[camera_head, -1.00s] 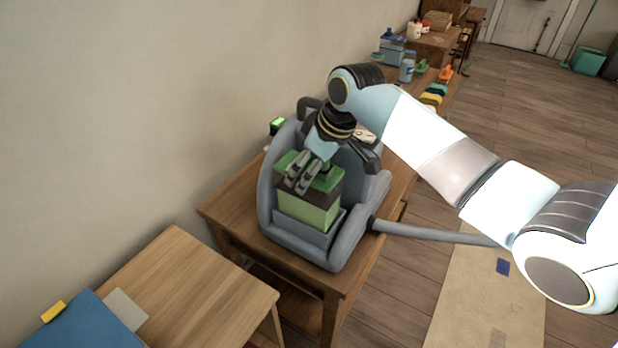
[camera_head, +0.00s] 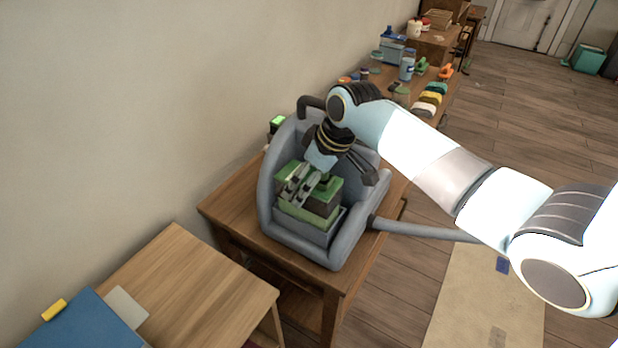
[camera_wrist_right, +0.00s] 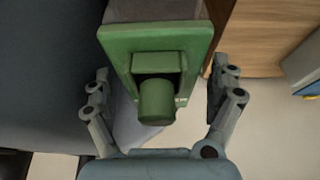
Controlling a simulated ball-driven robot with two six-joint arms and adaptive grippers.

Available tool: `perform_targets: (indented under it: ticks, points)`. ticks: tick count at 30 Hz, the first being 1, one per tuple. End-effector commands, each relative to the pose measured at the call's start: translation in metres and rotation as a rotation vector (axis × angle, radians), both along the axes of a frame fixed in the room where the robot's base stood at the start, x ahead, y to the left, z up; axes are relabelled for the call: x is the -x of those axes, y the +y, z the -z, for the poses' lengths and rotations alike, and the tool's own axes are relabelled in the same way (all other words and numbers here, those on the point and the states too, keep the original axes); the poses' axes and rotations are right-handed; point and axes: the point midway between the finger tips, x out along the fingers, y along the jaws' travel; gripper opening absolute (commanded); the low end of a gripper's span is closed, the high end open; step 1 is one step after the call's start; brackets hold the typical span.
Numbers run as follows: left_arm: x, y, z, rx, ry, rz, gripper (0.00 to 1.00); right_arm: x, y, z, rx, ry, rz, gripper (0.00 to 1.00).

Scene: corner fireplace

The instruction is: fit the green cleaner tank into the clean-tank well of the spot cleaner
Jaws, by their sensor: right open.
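The green cleaner tank (camera_head: 310,214) stands about upright in the front well of the grey spot cleaner (camera_head: 345,248), with its lower part hidden behind the well wall. Its green top and round cap (camera_wrist_right: 157,101) show in the right wrist view. My right gripper (camera_head: 297,190) is over the top of the tank. In the right wrist view its fingers (camera_wrist_right: 160,92) are spread wide, one on each side of the cap and apart from it. The tank's seating at the bottom is hidden. My left gripper is not in view.
The spot cleaner stands on a wooden table (camera_head: 229,211) by the wall. Its grey hose (camera_head: 425,232) runs off to the right. A lower wooden table (camera_head: 190,280) with a blue item (camera_head: 85,325) is at the front left. Bottles and coloured items stand on the surface behind.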

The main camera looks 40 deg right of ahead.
Motion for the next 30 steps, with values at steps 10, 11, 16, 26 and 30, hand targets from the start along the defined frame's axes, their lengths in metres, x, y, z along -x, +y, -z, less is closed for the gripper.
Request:
perform_targets:
  ticks: [10,11,16,26,30]
  points:
    - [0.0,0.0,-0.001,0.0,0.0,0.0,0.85,0.012,-0.006,-0.037,0.004,-0.005,-0.002,0.91]
    - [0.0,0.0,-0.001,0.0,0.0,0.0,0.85,0.015,-0.008,-0.043,0.004,-0.004,-0.001,0.91]
    - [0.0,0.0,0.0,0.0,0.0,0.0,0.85,0.028,-0.013,-0.079,0.004,-0.004,-0.001,0.91]
    - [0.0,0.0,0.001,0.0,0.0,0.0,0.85,0.042,-0.017,-0.113,0.001,0.001,0.0,0.91]
    - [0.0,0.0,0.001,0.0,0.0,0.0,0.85,0.042,-0.017,-0.114,0.0,0.0,0.001,0.91]
